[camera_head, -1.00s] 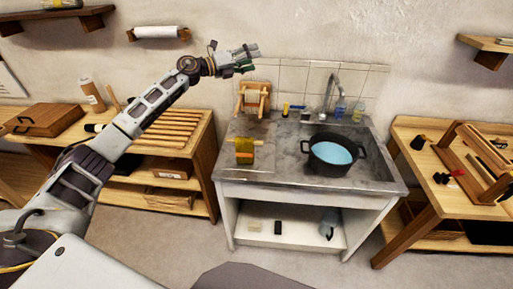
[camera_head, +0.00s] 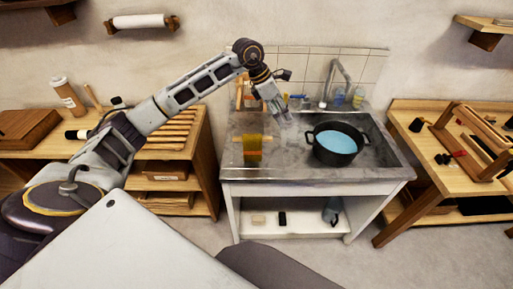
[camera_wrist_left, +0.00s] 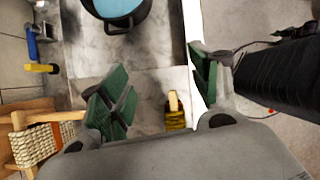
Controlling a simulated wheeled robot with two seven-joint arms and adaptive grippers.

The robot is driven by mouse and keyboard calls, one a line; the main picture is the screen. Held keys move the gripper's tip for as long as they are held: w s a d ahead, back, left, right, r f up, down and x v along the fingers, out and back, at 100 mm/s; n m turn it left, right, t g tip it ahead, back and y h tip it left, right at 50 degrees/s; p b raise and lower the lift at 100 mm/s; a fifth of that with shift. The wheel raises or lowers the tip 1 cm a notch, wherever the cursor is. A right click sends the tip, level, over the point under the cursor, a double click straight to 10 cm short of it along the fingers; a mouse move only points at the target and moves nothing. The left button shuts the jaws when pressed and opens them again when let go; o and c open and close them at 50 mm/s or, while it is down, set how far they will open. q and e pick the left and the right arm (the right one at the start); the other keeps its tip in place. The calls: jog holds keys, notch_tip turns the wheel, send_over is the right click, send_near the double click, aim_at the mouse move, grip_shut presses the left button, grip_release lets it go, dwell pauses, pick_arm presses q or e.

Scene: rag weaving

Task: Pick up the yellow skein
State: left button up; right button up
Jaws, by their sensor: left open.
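The yellow skein (camera_head: 252,150) hangs on a short wooden stick at the left front of the grey sink counter. It also shows in the left wrist view (camera_wrist_left: 175,118), at the lower middle between the bases of my fingers. My left gripper (camera_head: 277,108) points down over the counter, behind and to the right of the skein in the head view. In the left wrist view its green-padded fingers (camera_wrist_left: 158,65) are spread wide, with nothing between the pads. I cannot tell its exact height above the counter. My right gripper is not in view.
A black pot (camera_head: 337,152) with blue liquid stands right of the skein. The tap (camera_head: 334,80) and small bottles are behind it. A wooden frame with woven cord (camera_wrist_left: 45,140) stands close beside my left finger.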

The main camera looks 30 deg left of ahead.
aim_at(252, 135)
pick_arm(q)
jog(key=s+a+g+y, duration=0.1)
jog(key=a, duration=0.1)
jog(key=s+a+f+m+g+y, duration=0.1)
jog(key=s+a+y, duration=0.1)
jog(key=a, duration=0.1)
jog(key=s+a+f+y, duration=0.1)
jog(key=s+a, duration=0.1)
jog(key=shift+s+a+f+g, duration=0.15)
jog(key=shift+a+f+g, duration=0.05)
jog(key=shift+g, duration=0.2)
jog(key=shift+s+a+m+y, duration=0.3)
jog(key=shift+s+m, duration=0.05)
jog(key=shift+m, duration=0.05)
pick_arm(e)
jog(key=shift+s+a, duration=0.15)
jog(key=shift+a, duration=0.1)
pick_arm(q)
jog(key=shift+f, duration=0.1)
